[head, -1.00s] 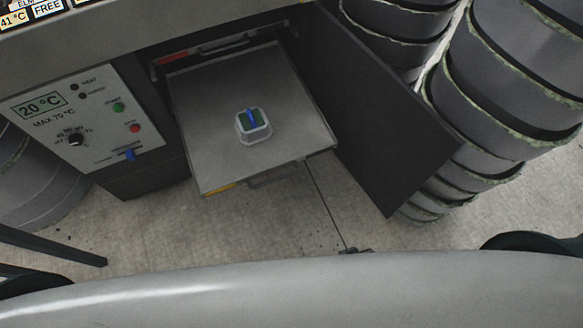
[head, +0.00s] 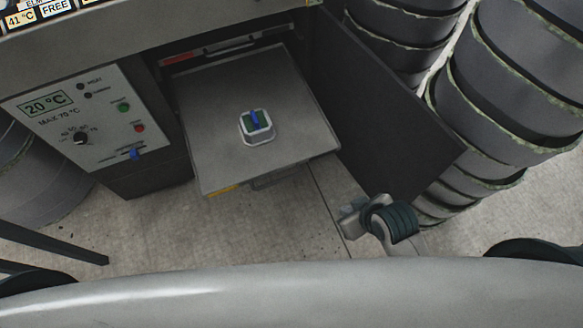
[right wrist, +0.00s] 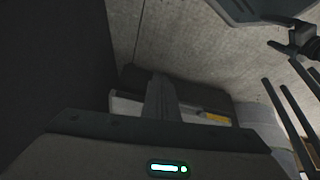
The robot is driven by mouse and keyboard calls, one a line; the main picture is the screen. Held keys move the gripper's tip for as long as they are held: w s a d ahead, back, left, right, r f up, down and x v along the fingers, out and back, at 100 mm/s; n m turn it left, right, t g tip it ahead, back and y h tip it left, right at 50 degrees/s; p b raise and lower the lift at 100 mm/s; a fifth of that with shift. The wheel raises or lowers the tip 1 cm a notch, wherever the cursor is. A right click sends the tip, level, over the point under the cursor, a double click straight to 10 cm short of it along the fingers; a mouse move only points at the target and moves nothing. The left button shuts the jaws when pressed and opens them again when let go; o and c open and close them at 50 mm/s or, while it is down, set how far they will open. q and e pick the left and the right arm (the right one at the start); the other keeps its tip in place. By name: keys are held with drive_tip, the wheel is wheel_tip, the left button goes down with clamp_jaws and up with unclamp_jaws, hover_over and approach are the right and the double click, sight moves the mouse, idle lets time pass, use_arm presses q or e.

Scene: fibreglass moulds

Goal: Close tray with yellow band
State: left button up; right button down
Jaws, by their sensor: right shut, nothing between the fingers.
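The tray with the yellow band (head: 215,160) is a flat grey drawer, pulled out of the cabinet in the head view. Its yellow band (head: 222,190) is at the left of its front edge, with a handle (head: 275,178) to the right. A small white-rimmed holder (head: 257,128) with green and blue parts sits on it. My right gripper (head: 347,216) is shut and empty, apart from the tray, below and right of its front. In the right wrist view its fingers (right wrist: 160,97) point towards the tray front; the yellow band (right wrist: 216,118) shows there. My left gripper is not in view.
A dark open door (head: 385,115) stands right of the tray, close to my right gripper. Stacked grey moulds (head: 500,90) stand beyond it. A control panel (head: 90,115) is left of the tray. The concrete floor (head: 250,225) before the tray is clear.

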drive_tip(key=w+a+r+n+y, duration=0.3)
drive_tip(key=w+a+n, duration=0.4)
drive_tip(key=a+n, duration=0.1)
drive_tip(key=n+y, duration=0.1)
drive_tip(key=n, duration=0.6)
approach(294, 175)
wheel_tip(294, 175, up, 3)
drive_tip(key=w, duration=0.1)
drive_tip(key=shift+w+a+r+g, duration=0.1)
drive_tip(key=shift+a+g, duration=0.15)
drive_tip(key=shift+g, duration=0.15)
drive_tip(key=p+x, duration=0.1)
drive_tip(key=x, duration=0.7)
drive_tip(key=shift+w+a, duration=0.1)
drive_tip(key=shift+a, duration=0.1)
drive_tip(key=shift+w+a+f, duration=0.2)
drive_tip(key=shift+a+f, duration=0.05)
drive_tip(key=shift+f, duration=0.4)
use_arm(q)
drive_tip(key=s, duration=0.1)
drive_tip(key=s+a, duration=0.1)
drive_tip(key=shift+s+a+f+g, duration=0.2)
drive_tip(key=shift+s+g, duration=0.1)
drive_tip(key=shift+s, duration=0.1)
use_arm(e)
drive_tip(key=shift+a+f, duration=0.1)
